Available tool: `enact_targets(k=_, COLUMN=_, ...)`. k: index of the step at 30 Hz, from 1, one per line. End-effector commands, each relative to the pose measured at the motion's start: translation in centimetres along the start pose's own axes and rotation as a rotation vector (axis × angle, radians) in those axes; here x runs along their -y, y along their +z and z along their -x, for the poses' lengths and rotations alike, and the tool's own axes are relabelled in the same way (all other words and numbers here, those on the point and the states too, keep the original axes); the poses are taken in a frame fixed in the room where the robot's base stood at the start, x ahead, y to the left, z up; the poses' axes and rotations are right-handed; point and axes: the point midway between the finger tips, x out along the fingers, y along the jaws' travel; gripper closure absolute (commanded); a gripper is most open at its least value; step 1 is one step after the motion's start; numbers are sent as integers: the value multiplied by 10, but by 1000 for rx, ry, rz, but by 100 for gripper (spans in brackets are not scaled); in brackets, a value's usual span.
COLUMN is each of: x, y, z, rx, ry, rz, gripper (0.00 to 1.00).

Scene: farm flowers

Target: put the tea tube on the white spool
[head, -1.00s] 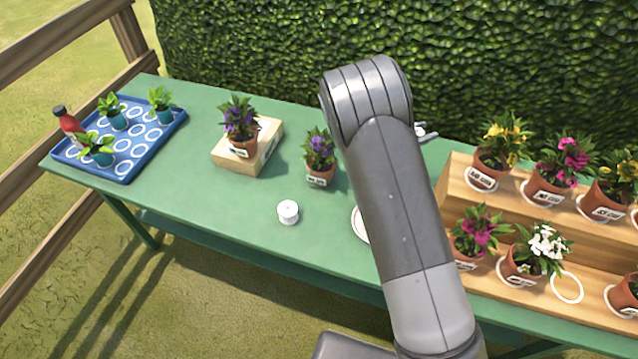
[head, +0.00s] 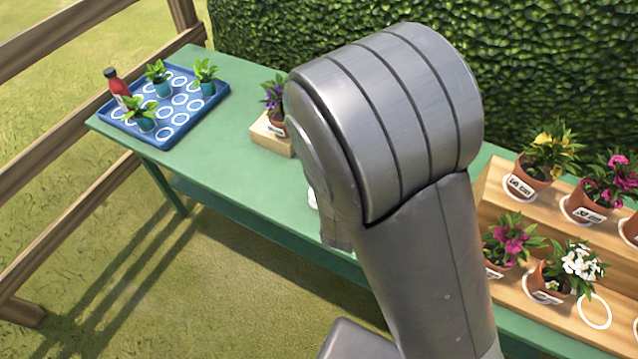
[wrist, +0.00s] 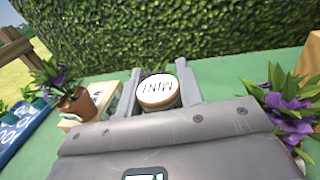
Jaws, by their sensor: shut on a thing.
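The tea tube (wrist: 157,92) shows end-on in the wrist view as a round, pale top marked "MINT", upside down, with a tan rim. My gripper (wrist: 160,84) is shut on it, one grey finger on each side. In the head view my arm hides the gripper and the tube. The white spool (head: 312,199) stands on the green table, and only a sliver of it shows at the left edge of my arm. The spool cannot be made out in the wrist view, so the gap between tube and spool cannot be told.
A purple-flowered pot (head: 275,97) stands on a wooden block (head: 268,137). Another purple-flowered plant (wrist: 290,105) is close on the right in the wrist view. A blue tray (head: 190,112) with seedlings and a red bottle (head: 117,87) is far left. A stepped wooden stand (head: 490,205) holds flowerpots at right.

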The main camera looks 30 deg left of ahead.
Motion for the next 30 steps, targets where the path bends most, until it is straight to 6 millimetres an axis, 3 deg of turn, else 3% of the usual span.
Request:
enact_targets(k=10, x=-73, y=-44, z=6, rx=1, ry=5, rz=2, gripper=89)
enact_targets(k=15, x=-100, y=-61, z=8, rx=1, ry=2, rz=1, gripper=89)
enact_targets(k=22, x=-110, y=-73, z=8, rx=0, ry=0, rz=2, gripper=89)
enact_targets(k=30, x=-109, y=-103, z=8, rx=0, ry=0, rz=3, gripper=89)
